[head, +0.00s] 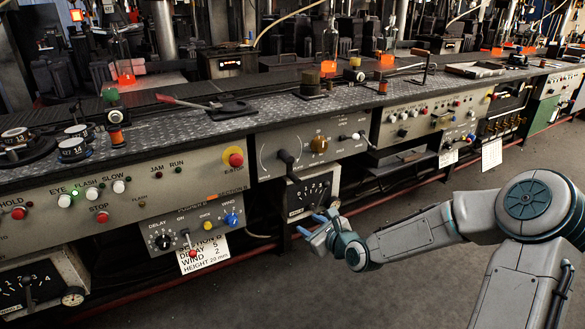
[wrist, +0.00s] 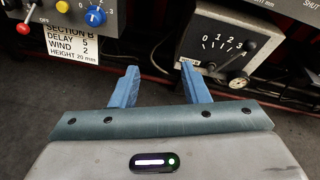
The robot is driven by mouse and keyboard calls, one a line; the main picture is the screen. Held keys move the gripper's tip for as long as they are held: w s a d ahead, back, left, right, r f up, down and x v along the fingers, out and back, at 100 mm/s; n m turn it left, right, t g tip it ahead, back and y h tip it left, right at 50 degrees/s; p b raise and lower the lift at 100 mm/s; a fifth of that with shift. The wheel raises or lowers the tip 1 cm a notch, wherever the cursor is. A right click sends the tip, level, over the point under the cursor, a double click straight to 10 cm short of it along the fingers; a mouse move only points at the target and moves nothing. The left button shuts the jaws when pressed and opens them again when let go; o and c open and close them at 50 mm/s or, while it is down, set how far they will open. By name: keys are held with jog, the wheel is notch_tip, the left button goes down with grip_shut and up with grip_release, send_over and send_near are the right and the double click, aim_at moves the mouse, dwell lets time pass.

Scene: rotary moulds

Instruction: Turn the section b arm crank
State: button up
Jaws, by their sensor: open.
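A black crank (head: 287,158) sticks out from the grey panel above a box with a numbered scale (head: 313,193), in the head view. The wrist view shows the scale box (wrist: 215,28) at upper right, with a black-knobbed lever (wrist: 236,56) across its face. I cannot read a name on either handle. A section B placard (head: 204,255) hangs to the left; it also shows in the wrist view (wrist: 72,45). My gripper (head: 322,226) is open and empty, in front of and below the scale box, apart from it. Both blue fingers (wrist: 160,68) point towards the machine.
A control box with delay and wind knobs (head: 192,234) juts out left of my gripper. A red emergency stop (head: 235,159) sits above it. A dark red rail (head: 160,291) runs low along the machine. The grey floor (head: 290,295) in front is clear.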

aim_at(290, 174)
jog(key=w+r+m+t+y, duration=0.1)
jog(key=w+r+m+t, duration=0.25)
jog(key=r+m, duration=0.3)
jog(key=b+x, duration=0.1)
jog(key=x, duration=1.2)
jog(key=shift+d+r+b, duration=0.2)
jog(key=shift+b, duration=0.2)
grip_shut()
